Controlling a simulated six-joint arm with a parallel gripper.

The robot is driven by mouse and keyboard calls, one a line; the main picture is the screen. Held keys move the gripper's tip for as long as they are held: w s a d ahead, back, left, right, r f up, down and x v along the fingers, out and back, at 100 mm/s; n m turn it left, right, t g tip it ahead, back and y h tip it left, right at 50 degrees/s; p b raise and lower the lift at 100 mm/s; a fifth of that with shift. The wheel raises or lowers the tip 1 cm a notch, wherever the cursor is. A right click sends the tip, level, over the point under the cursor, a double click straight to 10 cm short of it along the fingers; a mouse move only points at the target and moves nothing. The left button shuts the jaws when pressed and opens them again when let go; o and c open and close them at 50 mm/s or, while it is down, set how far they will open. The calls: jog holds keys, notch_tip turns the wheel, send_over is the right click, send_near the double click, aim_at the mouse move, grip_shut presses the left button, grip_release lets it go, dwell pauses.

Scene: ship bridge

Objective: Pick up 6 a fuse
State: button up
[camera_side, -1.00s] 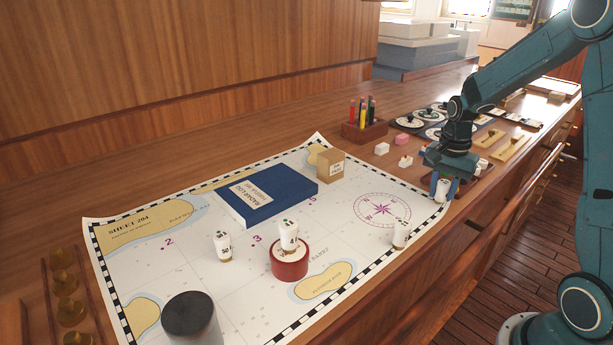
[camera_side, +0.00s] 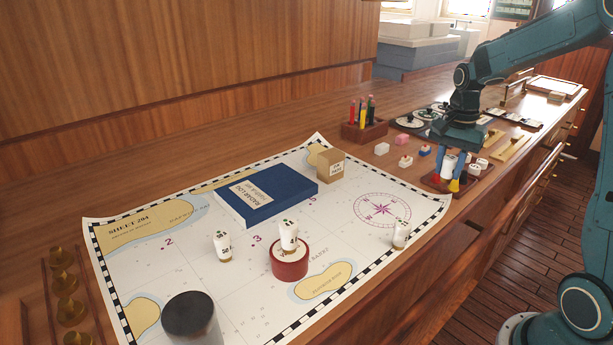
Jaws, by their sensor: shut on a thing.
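My gripper (camera_side: 452,178) is shut on a white fuse (camera_side: 448,165), held upright between its blue fingers over the dark tray (camera_side: 437,185) beside the chart's right corner. The lower end of the held fuse is partly hidden, and its marking is too small to read. A white fuse with a brass base (camera_side: 222,245) stands on the chart. Another fuse (camera_side: 288,235) stands on a red round tin (camera_side: 290,262). A third fuse (camera_side: 400,234) stands near the chart's right edge.
A blue book (camera_side: 266,195) and a small cardboard box (camera_side: 330,164) lie on the chart (camera_side: 190,265). A dark cylinder (camera_side: 190,318) stands at its front. A pencil holder (camera_side: 364,132) and small blocks (camera_side: 382,148) are behind. Brass weights (camera_side: 66,282) stand at left.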

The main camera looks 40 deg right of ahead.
aim_at(451, 157)
notch_tip(451, 157, up, 14)
jog(key=shift+f, duration=0.25)
dwell(0.6)
